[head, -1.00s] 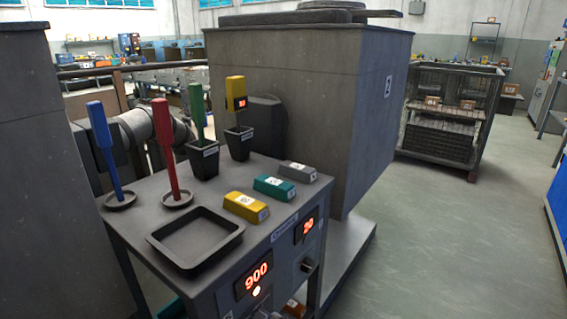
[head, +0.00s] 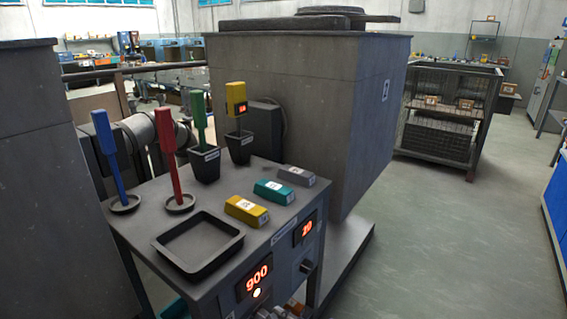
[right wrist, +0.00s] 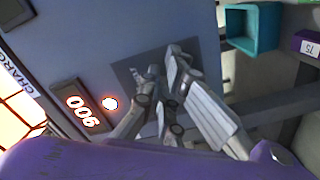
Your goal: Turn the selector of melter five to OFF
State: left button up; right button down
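A dark control panel on the front of the workbench carries a lit 900 display (head: 258,279) with a white lamp (head: 256,293) beneath it. The same 900 display (right wrist: 80,112) and the lamp (right wrist: 109,103) show in the right wrist view. My right gripper (right wrist: 163,72) is at the panel, its fingertips over a dark square plate (right wrist: 128,77). The fingers hide most of the plate, and I cannot make out a selector knob or its pointer there. In the head view only a little of this gripper (head: 278,313) shows at the bottom edge. My left gripper is not in view.
A second display (head: 307,227) reads 20, with a dark knob (head: 306,266) below it. The bench top holds an empty black tray (head: 240,240), several upright coloured tools and three coloured blocks. A teal bin (right wrist: 280,28) is near the gripper. Open floor lies right.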

jog(key=shift+w+a+r, duration=0.15)
jog(key=shift+w+r, duration=0.05)
jog(key=shift+r, duration=0.1)
jog(key=shift+w+d, duration=0.2)
jog(key=shift+d+f, duration=0.1)
jog(key=p+v, duration=0.1)
jog(key=v, duration=0.5)
dwell(0.3)
jog(key=shift+f, duration=0.15)
